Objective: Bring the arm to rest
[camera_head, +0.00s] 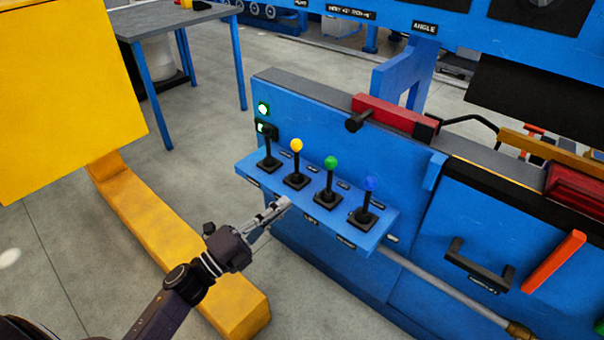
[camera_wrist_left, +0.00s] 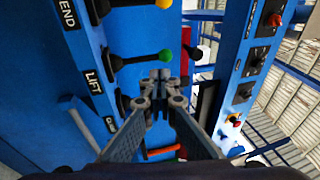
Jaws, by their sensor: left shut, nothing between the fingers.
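My left gripper (camera_head: 277,208) is shut and empty in the head view. It is held just in front of the blue lever shelf (camera_head: 375,236), and I cannot tell whether it touches the edge. In the left wrist view the closed fingertips (camera_wrist_left: 160,78) point toward the blue panel. Several levers stand on the shelf: a black one (camera_head: 267,150), a yellow-knobbed one (camera_head: 296,147), a green-knobbed one (camera_head: 331,164) and a blue-knobbed one (camera_head: 370,186). The green knob (camera_wrist_left: 165,55) shows just beyond the fingertips in the wrist view. My right gripper is not in view.
A yellow beam (camera_head: 165,235) lies on the floor left of the blue machine (camera_head: 320,110), under my left arm. A yellow block (camera_head: 65,95) stands at the upper left. A grey-topped table (camera_head: 180,18) is behind. A black handle (camera_head: 478,265) and orange bar (camera_head: 553,262) are at right.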

